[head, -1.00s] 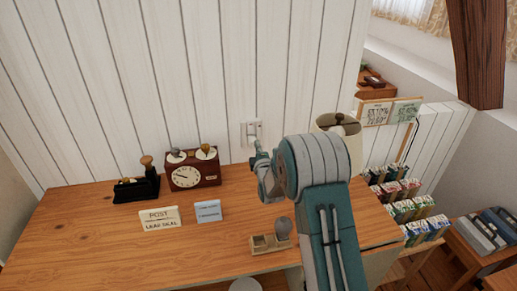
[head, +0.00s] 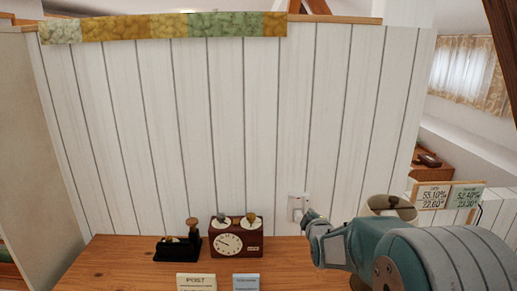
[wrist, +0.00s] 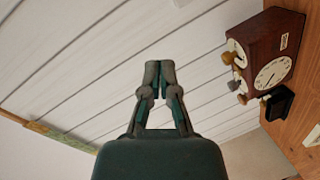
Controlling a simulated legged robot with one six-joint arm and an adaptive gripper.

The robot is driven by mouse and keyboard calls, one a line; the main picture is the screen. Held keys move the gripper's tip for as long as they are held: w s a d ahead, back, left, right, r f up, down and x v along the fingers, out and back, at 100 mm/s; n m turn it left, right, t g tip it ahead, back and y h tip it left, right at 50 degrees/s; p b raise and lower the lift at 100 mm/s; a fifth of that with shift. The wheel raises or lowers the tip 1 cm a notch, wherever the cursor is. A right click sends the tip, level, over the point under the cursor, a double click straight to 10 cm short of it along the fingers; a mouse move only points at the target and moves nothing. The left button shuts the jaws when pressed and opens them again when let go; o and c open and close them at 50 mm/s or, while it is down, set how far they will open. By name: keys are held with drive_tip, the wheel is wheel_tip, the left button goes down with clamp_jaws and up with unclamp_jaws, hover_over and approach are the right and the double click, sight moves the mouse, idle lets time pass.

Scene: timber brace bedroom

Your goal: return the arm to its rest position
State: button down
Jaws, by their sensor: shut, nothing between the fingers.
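My arm reaches in from the lower right of the head view, and my gripper (head: 310,215) is at its far end, above the wooden desk. In the wrist view my gripper (wrist: 159,70) has its two fingertips together with nothing between them. In the head view the fingertips appear beside a white wall switch (head: 297,203); I cannot tell the gap to the wall. The wrist view shows white planks beyond the fingertips.
A brown clock (head: 236,240) and a black stamp-like device (head: 180,247) stand on the desk (head: 120,262) against the wall. Small cards, one cream (head: 196,281) and one blue (head: 246,281), stand in front. A lampshade (head: 390,206) is behind my arm.

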drive_tip(key=s+r+m+g, duration=0.1)
drive_tip(key=s+m+g, duration=0.4)
drive_tip(key=s, duration=1.4)
drive_tip(key=s+r+m+g, duration=0.2)
drive_tip(key=s+m+g, duration=0.3)
drive_tip(key=s, duration=1.4)
drive_tip(key=m, duration=0.3)
drive_tip(key=shift+s+a, duration=0.25)
drive_tip(key=shift+a, duration=0.15)
drive_tip(key=shift+r, duration=0.1)
